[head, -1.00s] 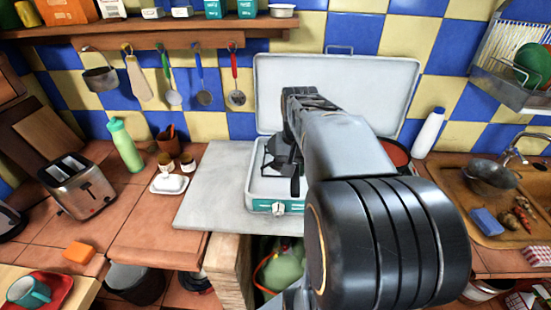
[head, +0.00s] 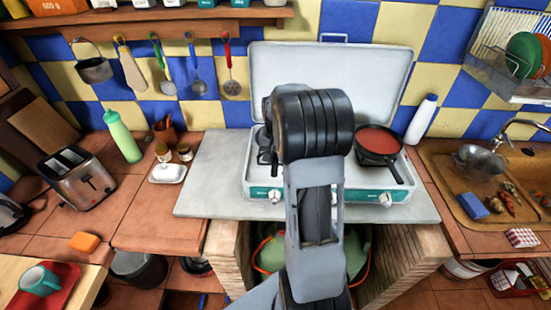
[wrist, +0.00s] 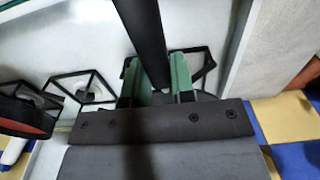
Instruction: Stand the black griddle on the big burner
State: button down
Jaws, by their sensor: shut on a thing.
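In the wrist view my gripper (wrist: 156,88) has its green fingers shut on a long black bar (wrist: 143,35), which looks like the handle of the black griddle. The bar runs out of the top of the frame; the griddle's plate is not clearly seen. In the head view my arm hides the gripper and the griddle. The white and teal stove (head: 262,192) stands with its lid (head: 370,75) up. A bare black burner grate (head: 263,145) shows at its left. In the wrist view, wire grates (wrist: 85,86) lie below the fingers. Which burner is bigger I cannot tell.
A black pan with red contents (head: 378,140) sits on the stove's right side; its rim shows at the left of the wrist view (wrist: 25,118). A white bottle (head: 421,119) stands right of the stove. The grey slab (head: 210,180) is clear at left.

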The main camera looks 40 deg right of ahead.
jog(key=shift+f, duration=0.95)
jog(key=shift+f, duration=0.15)
jog(key=shift+f+b, duration=0.4)
jog(key=shift+f, duration=0.1)
jog(key=c, duration=1)
grip_release()
jog(key=shift+o, duration=0.2)
jog(key=shift+r, duration=0.1)
